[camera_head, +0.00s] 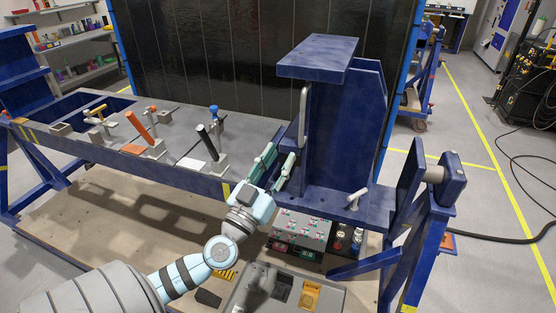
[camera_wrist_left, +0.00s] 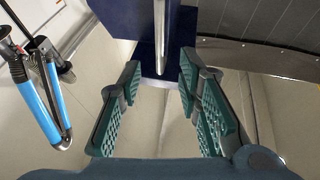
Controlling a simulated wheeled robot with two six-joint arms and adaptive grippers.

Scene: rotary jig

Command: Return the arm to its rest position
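My left arm (camera_head: 190,270) reaches in from the lower left of the head view. My left gripper (camera_head: 275,169) is open, its green-padded fingers spread beside the blue upright of the jig (camera_head: 340,130). In the left wrist view the two fingers (camera_wrist_left: 160,95) stand apart with nothing between their pads. A vertical silver handle (camera_head: 303,115) on the upright shows beyond the fingertips, also in the left wrist view (camera_wrist_left: 161,40). I cannot tell the exact gap between fingertips and handle. My right gripper is not in view.
Levers with orange (camera_head: 139,125), black (camera_head: 208,142) and blue (camera_head: 214,110) grips stand on the jig's deck left of my gripper. A control panel (camera_head: 300,228) with buttons sits below right of it.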

